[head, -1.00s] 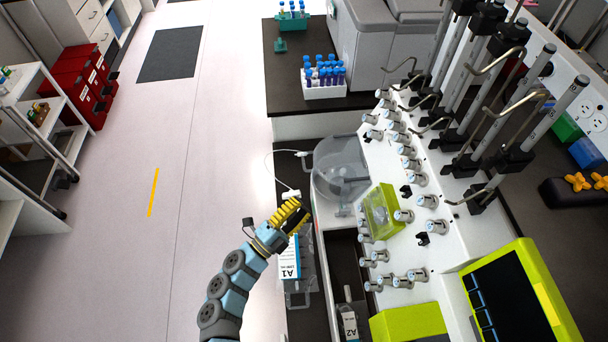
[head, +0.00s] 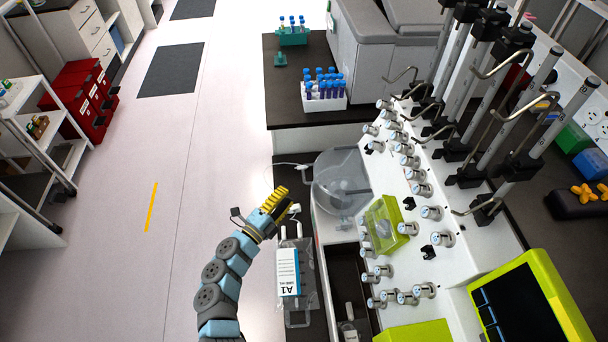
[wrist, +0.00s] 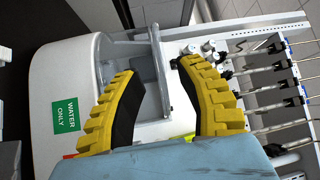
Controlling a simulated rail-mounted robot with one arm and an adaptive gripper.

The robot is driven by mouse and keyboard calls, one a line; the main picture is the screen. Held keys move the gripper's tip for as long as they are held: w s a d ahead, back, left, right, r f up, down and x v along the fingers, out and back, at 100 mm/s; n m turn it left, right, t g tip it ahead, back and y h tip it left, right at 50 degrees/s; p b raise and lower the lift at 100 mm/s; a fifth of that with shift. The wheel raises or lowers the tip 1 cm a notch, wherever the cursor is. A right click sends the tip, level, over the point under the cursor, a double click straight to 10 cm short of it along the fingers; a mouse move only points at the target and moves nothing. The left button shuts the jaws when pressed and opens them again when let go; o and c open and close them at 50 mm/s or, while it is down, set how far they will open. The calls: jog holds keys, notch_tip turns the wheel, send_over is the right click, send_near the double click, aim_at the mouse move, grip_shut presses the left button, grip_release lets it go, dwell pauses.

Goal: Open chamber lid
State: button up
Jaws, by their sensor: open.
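The chamber lid is a clear, rounded cover (head: 341,178) on the left side of the white processor (head: 455,255). It appears closed. In the wrist view, a grey see-through part, probably this lid (wrist: 138,66), lies beyond and between the fingers. My gripper (head: 288,200) is open and empty, with yellow ribbed fingers. In the head view it is left of the lid and a little lower in the picture, apart from it. The fingers also show in the wrist view (wrist: 155,70). Whether the lid has a handle is unclear.
Several knobs and a green-framed clear cover (head: 385,222) are right of the lid. Metal poles with hooks (head: 500,110) stand further right. A tube rack (head: 323,92) sits on the back counter.

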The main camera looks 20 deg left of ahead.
aim_at(304, 175)
jog(key=shift+x, duration=4.55)
jog(key=shift+s, duration=0.1)
jog(key=shift+c, duration=0.2)
grip_shut()
